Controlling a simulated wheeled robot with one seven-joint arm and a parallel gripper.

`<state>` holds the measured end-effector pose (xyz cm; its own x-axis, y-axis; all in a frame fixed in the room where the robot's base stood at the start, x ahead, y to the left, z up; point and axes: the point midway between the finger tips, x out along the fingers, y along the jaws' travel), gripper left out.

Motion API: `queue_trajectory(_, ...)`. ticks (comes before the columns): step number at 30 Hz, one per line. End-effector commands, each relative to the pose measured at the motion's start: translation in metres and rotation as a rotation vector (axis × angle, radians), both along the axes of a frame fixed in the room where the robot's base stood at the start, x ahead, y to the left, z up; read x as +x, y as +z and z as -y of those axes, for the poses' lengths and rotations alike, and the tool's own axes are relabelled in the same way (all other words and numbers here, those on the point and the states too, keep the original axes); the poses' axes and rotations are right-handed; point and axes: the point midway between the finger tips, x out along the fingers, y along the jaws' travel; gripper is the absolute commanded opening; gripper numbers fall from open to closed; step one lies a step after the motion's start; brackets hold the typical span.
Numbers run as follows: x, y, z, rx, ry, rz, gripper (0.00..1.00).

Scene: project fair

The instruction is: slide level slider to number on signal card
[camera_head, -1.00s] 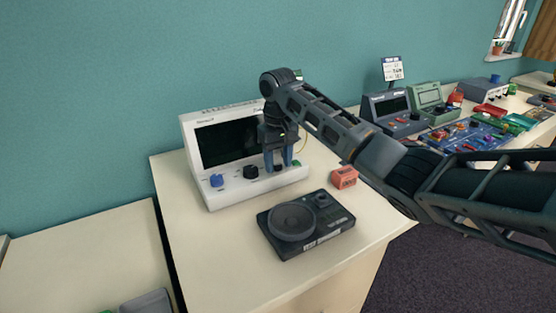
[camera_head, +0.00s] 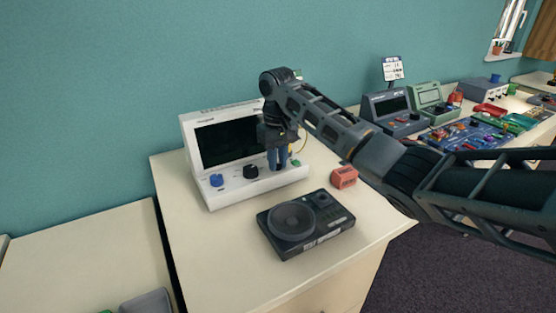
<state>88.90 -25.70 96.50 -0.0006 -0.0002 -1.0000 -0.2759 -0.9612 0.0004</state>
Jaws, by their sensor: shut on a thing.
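A white console (camera_head: 210,185) with a dark screen stands on the near table, with a blue knob (camera_head: 217,180) and a black knob (camera_head: 251,171) on its front panel. My gripper (camera_head: 278,166) points down at the panel, right of the black knob. Its blue fingers are shut on a small control, which looks to be the level slider; the fingers hide it and any scale there. A small white card (camera_head: 393,68) with dark print stands upright at the back right. It may be the signal card, but its number is too small to read.
A green button (camera_head: 295,162) shows right of my fingers. The far table holds a blue-grey console (camera_head: 395,112) and several coloured parts.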

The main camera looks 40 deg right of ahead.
Motion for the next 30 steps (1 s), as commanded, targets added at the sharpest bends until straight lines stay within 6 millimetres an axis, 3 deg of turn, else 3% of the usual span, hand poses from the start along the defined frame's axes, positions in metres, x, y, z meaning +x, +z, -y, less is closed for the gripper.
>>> queue_trajectory(12, 0.041, 0.001, 0.013, -0.002, -0.003, 0.000, 0.00)
queue_trajectory(23, 0.044, 0.001, 0.014, -0.001, -0.002, 0.001, 0.00)
queue_trajectory(24, 0.044, 0.001, 0.014, -0.001, -0.002, 0.001, 0.24)
queue_trajectory(30, 0.044, 0.001, 0.013, -0.001, -0.002, 0.000, 0.43)
